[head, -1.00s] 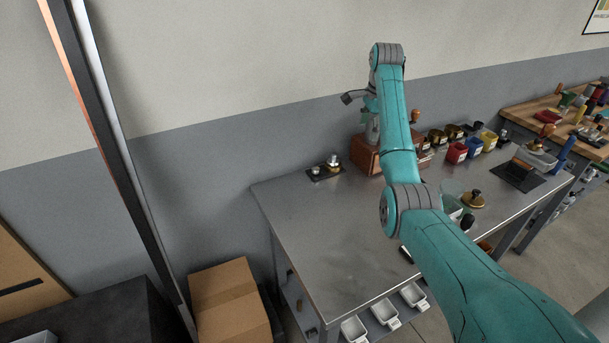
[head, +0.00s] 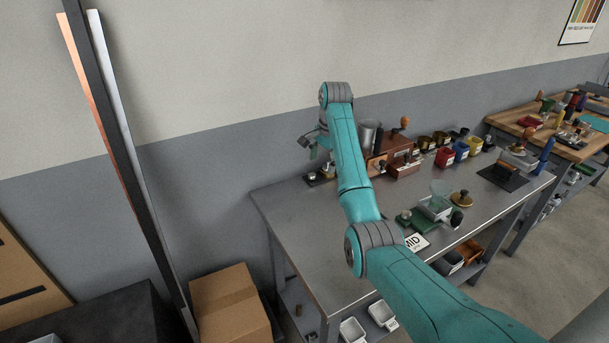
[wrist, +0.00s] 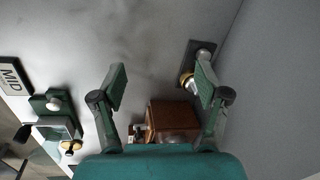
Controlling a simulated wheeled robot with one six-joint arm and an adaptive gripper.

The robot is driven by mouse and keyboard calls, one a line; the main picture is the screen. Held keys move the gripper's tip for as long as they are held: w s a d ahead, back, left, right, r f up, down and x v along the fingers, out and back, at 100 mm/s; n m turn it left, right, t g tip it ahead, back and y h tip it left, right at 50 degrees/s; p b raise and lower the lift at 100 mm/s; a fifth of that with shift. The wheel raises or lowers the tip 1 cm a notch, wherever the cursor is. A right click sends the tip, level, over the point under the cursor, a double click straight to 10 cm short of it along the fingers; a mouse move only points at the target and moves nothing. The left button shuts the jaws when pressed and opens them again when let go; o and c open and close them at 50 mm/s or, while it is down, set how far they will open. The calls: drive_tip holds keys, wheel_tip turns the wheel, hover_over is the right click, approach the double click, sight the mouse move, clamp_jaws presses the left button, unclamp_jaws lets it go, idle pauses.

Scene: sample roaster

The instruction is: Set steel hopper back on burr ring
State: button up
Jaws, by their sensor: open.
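My gripper (wrist: 162,80) is open and empty in the wrist view, its two green fingers wide apart. In the head view it hangs near the back left of the steel table. A tall grey steel cylinder (head: 370,135), which looks like the hopper, stands upright by a brown wooden box (head: 376,165), just right of my arm. The box also shows in the wrist view (wrist: 172,118), below and between the fingers. I cannot make out the burr ring. A black tray (wrist: 187,50) with small metal pieces lies by the right finger, partly covered by it.
A green device (head: 438,207) and a MID card (head: 416,242) are on the table's front half. The wall is close behind the table. The left tabletop (head: 290,215) is clear.

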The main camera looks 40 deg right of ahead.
drive_tip(key=w+a+f+n, duration=0.1)
drive_tip(key=a+f+n, duration=0.1)
drive_tip(key=a, duration=0.4)
drive_tip(key=shift+w+f, duration=0.15)
idle(0.5)
